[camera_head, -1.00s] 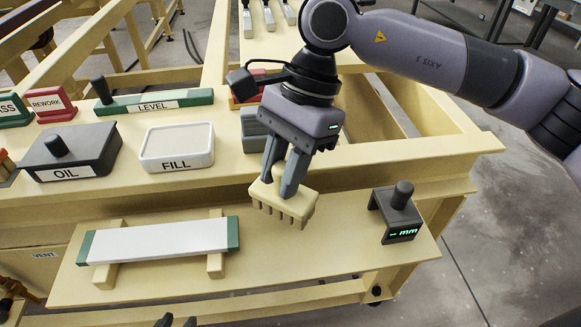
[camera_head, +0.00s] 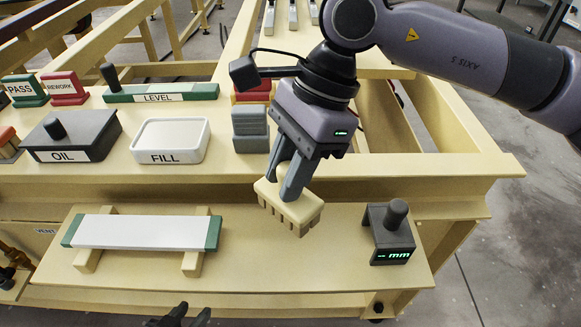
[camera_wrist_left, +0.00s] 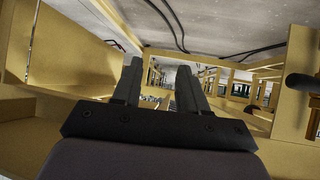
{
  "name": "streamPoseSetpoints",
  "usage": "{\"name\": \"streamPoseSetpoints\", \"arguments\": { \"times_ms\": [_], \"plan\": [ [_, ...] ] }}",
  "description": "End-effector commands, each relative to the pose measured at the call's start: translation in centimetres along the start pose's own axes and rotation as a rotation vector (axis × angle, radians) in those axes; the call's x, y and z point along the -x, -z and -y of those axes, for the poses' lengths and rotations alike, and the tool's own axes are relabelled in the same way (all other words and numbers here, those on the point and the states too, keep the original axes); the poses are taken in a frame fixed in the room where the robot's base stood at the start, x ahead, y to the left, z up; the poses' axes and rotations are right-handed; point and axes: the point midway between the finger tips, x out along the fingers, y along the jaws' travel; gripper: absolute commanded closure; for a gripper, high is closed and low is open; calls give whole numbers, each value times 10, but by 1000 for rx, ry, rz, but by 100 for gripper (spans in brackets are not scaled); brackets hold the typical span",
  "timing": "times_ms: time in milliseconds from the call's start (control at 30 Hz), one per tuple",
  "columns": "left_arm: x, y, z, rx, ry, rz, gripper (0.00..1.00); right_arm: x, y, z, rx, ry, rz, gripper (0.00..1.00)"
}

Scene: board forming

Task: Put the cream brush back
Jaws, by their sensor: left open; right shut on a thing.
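The cream brush (camera_head: 290,206) is a pale block with several thick teeth pointing down. My right gripper (camera_head: 287,192) is shut on its top and holds it over the front shelf, left of the gauge. The brush is slightly tilted in the head view. Whether its teeth touch the shelf I cannot tell. My left gripper (camera_head: 186,318) shows only its dark fingertips at the bottom edge of the head view. In the left wrist view my left gripper (camera_wrist_left: 158,82) is open with nothing between its fingers.
A white board with green ends (camera_head: 140,232) lies on two supports on the shelf (camera_head: 250,270). A gauge (camera_head: 389,235) stands at right. Behind are the OIL box (camera_head: 95,135), FILL tray (camera_head: 170,142), LEVEL bar (camera_head: 190,92), a grey stacked block (camera_head: 250,122) and a red block (camera_head: 258,92).

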Motion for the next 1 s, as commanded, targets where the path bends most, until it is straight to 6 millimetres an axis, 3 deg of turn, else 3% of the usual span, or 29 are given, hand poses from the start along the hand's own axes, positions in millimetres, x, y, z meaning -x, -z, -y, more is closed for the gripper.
{"name": "streamPoseSetpoints", "arguments": {
  "times_ms": [467,1000],
  "plan": [
    [-5,-6,0,2,0,2,57,-3,1,0,1,0,0,100],
    [-29,-30,-2,5,-12,0,57,-49,20,0,1,0,0,100]
  ]
}}
